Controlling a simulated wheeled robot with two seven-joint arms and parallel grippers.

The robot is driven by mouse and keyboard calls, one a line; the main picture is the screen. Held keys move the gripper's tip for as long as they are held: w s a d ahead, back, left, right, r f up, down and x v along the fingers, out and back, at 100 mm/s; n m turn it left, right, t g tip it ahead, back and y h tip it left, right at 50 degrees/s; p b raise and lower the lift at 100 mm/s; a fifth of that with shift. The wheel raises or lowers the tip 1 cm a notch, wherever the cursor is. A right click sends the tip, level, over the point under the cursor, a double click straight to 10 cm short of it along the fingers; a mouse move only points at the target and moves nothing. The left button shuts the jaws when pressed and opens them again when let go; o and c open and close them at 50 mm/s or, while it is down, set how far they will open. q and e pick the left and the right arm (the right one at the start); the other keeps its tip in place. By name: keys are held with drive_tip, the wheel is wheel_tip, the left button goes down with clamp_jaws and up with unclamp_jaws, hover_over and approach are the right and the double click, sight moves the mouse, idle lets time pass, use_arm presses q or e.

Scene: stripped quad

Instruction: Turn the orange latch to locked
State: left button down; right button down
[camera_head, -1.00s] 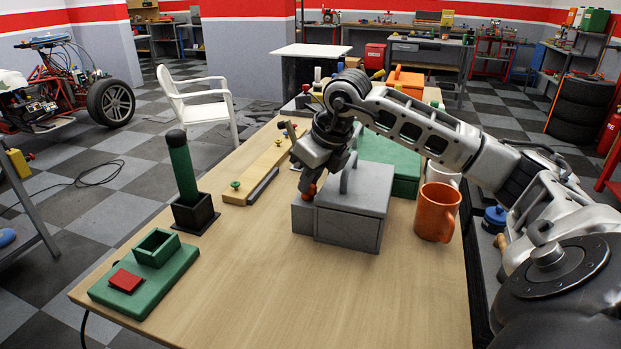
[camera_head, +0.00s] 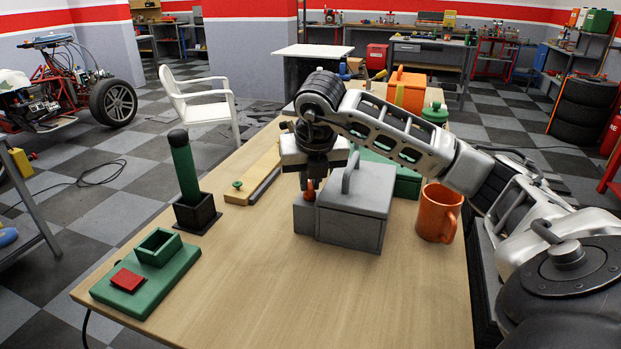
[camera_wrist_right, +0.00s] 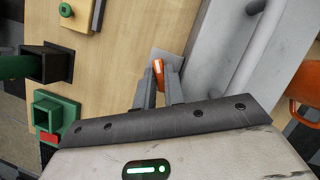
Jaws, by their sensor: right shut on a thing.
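The orange latch (camera_head: 310,189) is on the left side of the grey box (camera_head: 352,215), above a small grey block (camera_head: 304,214). In the head view it stands about upright, partly hidden by my right gripper (camera_head: 311,178). In the right wrist view the orange latch (camera_wrist_right: 158,68) sits between the fingertips of my right gripper (camera_wrist_right: 158,76), which is shut on it. The grey box has a curved handle (camera_head: 350,172) on its lid. My left gripper is in neither view.
An orange mug (camera_head: 438,213) stands right of the box, and a green case (camera_head: 405,183) behind it. A green cylinder in a black holder (camera_head: 196,214) and a green base with a red square (camera_head: 128,279) stand left. The table's front middle (camera_head: 290,300) is clear.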

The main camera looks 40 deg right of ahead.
drive_tip(key=shift+r, duration=0.1)
idle(0.4)
drive_tip(key=c, duration=1.5)
unclamp_jaws()
